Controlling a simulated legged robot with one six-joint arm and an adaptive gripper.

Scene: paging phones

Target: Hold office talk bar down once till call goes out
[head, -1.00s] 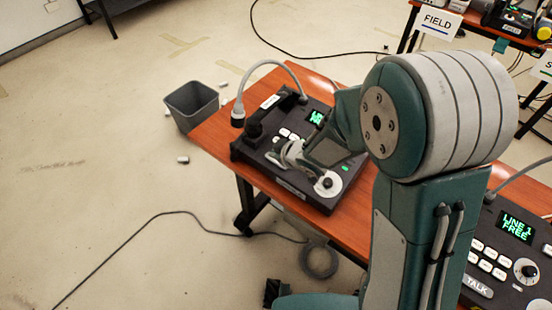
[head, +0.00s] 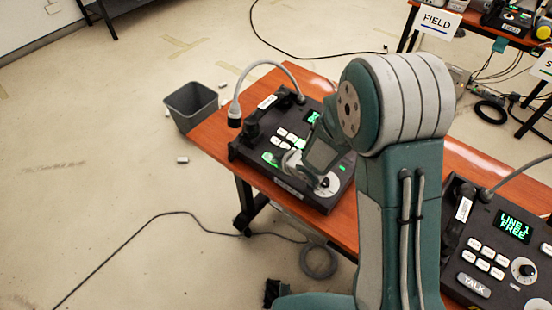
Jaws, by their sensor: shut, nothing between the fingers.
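A dark paging phone (head: 243,152) with a gooseneck microphone sits on the left part of the orange table. I cannot read its label. Its talk bar (head: 270,158), low on the left of the panel, glows green and is partly covered by my gripper. My gripper (head: 286,163) is shut and empty, pointing down at the bar's right part; I cannot tell whether it is pressing. The phone's screen (head: 313,116) is lit green and partly hidden by my arm.
The phone's white buttons (head: 287,136) and round knob (head: 327,183) lie close to my gripper. A grey bin (head: 191,106) stands on the floor at left. A sign reading "FIELD" (head: 439,20) is on another table at top right.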

